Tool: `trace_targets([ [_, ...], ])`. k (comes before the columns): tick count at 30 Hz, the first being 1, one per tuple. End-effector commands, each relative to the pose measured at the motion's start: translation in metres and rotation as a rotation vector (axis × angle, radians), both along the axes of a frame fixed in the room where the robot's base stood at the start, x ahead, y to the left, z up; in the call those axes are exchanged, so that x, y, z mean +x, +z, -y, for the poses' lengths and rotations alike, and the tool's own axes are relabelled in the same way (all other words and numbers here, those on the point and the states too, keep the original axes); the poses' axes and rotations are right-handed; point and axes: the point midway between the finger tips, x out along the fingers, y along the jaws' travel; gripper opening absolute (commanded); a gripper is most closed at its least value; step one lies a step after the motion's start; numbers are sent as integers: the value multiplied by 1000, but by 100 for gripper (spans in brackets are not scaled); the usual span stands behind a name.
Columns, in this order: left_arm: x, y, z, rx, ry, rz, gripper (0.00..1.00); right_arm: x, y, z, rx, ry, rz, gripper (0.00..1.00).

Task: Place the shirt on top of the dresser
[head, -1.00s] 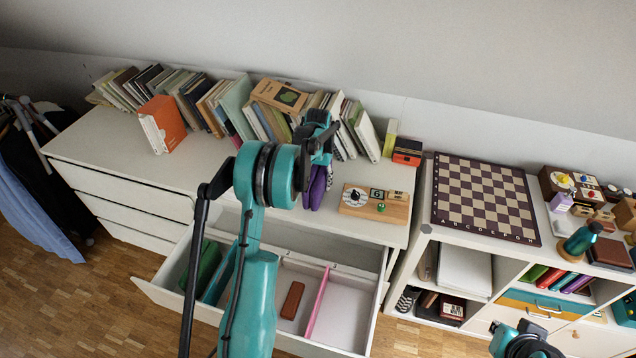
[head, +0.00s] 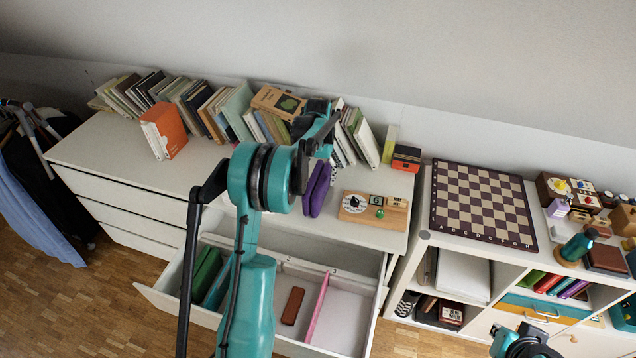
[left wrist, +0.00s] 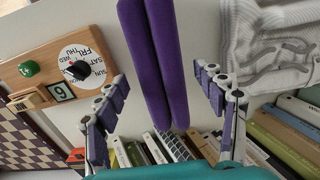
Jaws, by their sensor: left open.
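A purple folded cloth (head: 317,188), which looks like the shirt, stands in two upright folds on the dresser's white top (head: 110,145), near its front edge. It also shows in the left wrist view (left wrist: 160,60), long and narrow between the two fingers. My left gripper (head: 322,135) is open above and behind it in the head view. In the left wrist view the fingers (left wrist: 161,95) are spread, with a gap on each side of the purple cloth. A grey-white cloth (left wrist: 275,45) lies beside it in the left wrist view; my arm hides that spot in the head view.
Books (head: 215,110) line the dresser's back; an orange book (head: 168,130) stands in front. A wooden calendar (head: 375,208) is right of the purple cloth. The open drawer (head: 345,310) holds green folded items (head: 205,275). A chessboard (head: 482,205) lies on the right shelf.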

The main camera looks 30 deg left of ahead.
Motion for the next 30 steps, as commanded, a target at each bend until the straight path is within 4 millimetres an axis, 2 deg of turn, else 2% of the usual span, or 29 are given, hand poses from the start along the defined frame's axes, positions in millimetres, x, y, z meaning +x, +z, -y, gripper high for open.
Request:
trace_targets([
  [1,0,15,0,0,0,0,70,0,7,0,0,0,0,0],
  [3,0,29,0,0,0,0,70,0,11,0,0,0,0,0],
  [6,0,45,0,0,0,0,70,0,15,0,0,0,0,0],
  [11,0,60,1,0,-1,1,70,0,18,0,0,0,0,0],
  [14,-5,73,9,5,-8,15,70,0,19,0,0,0,0,0],
  [17,-17,96,28,17,-24,53,70,0,18,0,0,0,0,0],
  [20,-40,125,56,34,-48,111,70,0,18,0,0,0,0,0],
  [24,-81,159,96,54,-84,203,70,0,18,0,0,0,0,0],
  [30,-151,181,147,73,-133,337,70,0,18,0,0,0,0,0],
])
